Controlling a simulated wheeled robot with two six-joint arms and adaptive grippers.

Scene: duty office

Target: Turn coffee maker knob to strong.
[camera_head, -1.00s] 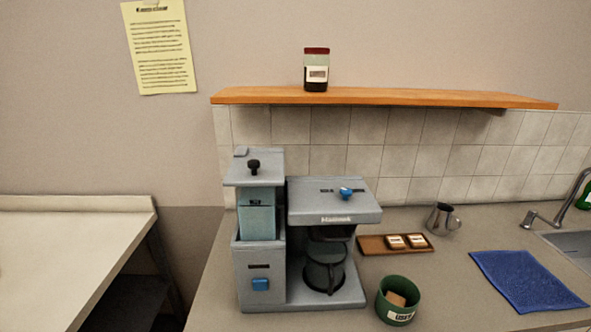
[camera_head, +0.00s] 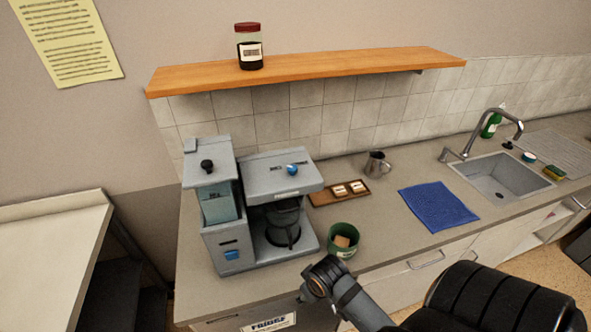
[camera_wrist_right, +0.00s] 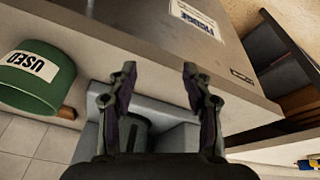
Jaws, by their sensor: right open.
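The grey coffee maker (camera_head: 283,180) stands on the counter at centre left in the head view. Its blue knob (camera_head: 292,169) sits on the sloped top panel beside small dark markings too small to read. A dark carafe (camera_head: 282,227) stands under the panel. My right arm enters the head view from the bottom right, in front of the counter; its fingertips cannot be made out there. In the wrist view my right gripper (camera_wrist_right: 158,78) is open and empty, with part of the coffee maker (camera_wrist_right: 165,108) beyond it. The knob does not show there. My left gripper is out of view.
A grinder-like unit (camera_head: 222,240) with a black knob and blue button adjoins the coffee maker. A green tub (camera_head: 344,241) labelled USED, wooden tray (camera_head: 322,199), metal jug (camera_head: 376,165) and blue cloth (camera_head: 438,205) lie to the right. A shelf (camera_head: 310,70) hangs above.

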